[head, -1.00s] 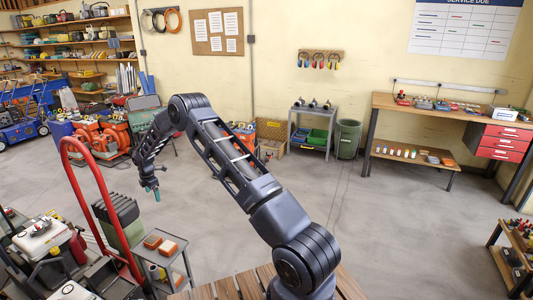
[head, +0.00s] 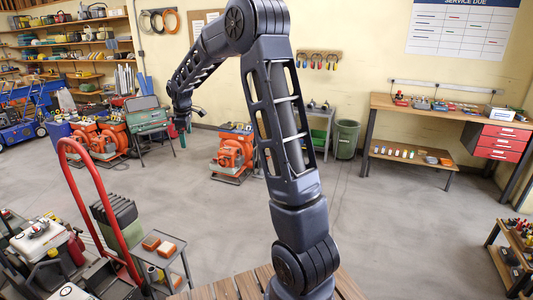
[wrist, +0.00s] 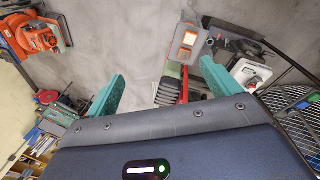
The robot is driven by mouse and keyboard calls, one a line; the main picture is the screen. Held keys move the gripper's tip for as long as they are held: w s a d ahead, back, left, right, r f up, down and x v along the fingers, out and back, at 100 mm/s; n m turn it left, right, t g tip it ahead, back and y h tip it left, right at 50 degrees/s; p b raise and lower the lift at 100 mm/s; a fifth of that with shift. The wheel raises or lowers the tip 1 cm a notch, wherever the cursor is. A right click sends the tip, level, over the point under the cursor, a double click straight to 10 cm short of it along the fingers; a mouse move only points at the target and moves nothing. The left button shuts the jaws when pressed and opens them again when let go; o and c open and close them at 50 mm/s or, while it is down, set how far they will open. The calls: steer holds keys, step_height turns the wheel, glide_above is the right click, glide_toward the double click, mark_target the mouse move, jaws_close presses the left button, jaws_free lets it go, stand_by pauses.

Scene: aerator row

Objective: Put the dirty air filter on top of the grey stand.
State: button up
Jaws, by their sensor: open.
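Two small orange-framed blocks that look like air filters lie on a low grey stand (head: 180,268) at the lower left of the head view. The browner one (head: 151,243), perhaps the dirty filter, is nearer the red handle; the other (head: 167,249) has a paler face. In the wrist view the brown block (wrist: 184,53) and the pale block (wrist: 190,38) sit on the same stand at the top. My gripper (wrist: 160,85) is open and empty, with teal fingers spread. In the head view my gripper (head: 182,136) hangs in the air, well beyond and above the stand.
Orange machines (head: 235,152) stand on the floor farther back. A grey cart (head: 320,125) is partly behind my arm. The middle floor is clear.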

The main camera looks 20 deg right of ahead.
steer(key=s+d+r+m+t, duration=0.1)
steer(key=s+d+r+m, duration=0.2)
steer(key=s+d+r, duration=0.5)
steer(key=s+d+r+m, duration=0.2)
steer(key=s+d+m, duration=0.2)
steer(key=s, duration=0.8)
steer(key=s+d+f+m, duration=0.1)
steer(key=s+d+m, duration=0.2)
steer(key=s, duration=0.8)
steer(key=s+d+f+m+t, duration=0.1)
steer(key=s+d+m, duration=0.3)
steer(key=s, duration=0.7)
steer(key=shift+f, duration=0.4)
